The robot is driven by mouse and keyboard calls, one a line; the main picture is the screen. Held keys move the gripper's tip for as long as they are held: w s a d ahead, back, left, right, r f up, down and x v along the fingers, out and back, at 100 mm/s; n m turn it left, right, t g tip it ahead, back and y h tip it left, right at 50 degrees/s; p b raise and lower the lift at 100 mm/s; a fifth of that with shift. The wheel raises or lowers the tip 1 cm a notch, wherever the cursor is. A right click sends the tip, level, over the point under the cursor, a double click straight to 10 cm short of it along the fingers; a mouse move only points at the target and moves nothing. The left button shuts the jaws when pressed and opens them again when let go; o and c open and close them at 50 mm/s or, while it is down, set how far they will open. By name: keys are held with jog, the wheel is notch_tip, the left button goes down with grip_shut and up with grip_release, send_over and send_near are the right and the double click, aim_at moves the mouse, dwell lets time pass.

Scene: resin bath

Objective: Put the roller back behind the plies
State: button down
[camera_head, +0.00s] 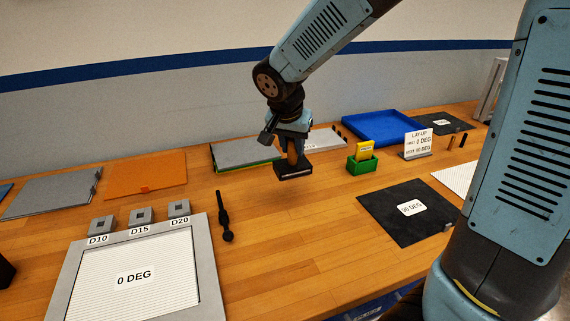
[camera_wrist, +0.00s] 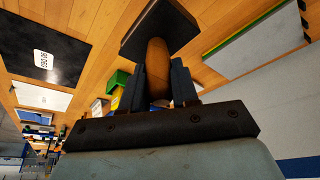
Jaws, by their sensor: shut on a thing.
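My gripper (camera_head: 292,142) is shut on the roller's brown handle (camera_wrist: 157,65). The roller has a dark, blocky head (camera_head: 294,170), which also shows beyond the fingers in the wrist view (camera_wrist: 160,27). I hold it head down over the middle of the bench; I cannot tell whether the head touches the wood. A dark ply (camera_head: 407,210) with a white label lies to the right. A white ply (camera_head: 458,179) lies beyond it, partly hidden by my arm. A white ribbed ply marked 0 DEG (camera_head: 139,272) lies in a grey frame at front left.
Behind the roller are grey sheets (camera_head: 245,153) and a white board (camera_head: 320,139). A green box (camera_head: 363,163) with a yellow card, a lay-up sign (camera_head: 417,144) and a blue tray (camera_head: 382,126) stand right. A slim black tool (camera_head: 225,213) lies left. Bare wood surrounds the front.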

jog(key=w+f, duration=0.2)
jog(key=f, duration=0.1)
jog(key=w+f, duration=0.2)
jog(key=f, duration=0.1)
jog(key=w+a+f, duration=0.1)
jog(key=w+f, duration=0.1)
jog(key=f, duration=0.2)
jog(key=shift+w+a, duration=0.1)
jog(key=shift+w, duration=0.2)
jog(key=c, duration=0.8)
grip_release()
jog(key=shift+r, duration=0.1)
jog(key=shift+c, duration=0.2)
jog(key=v, duration=1.2)
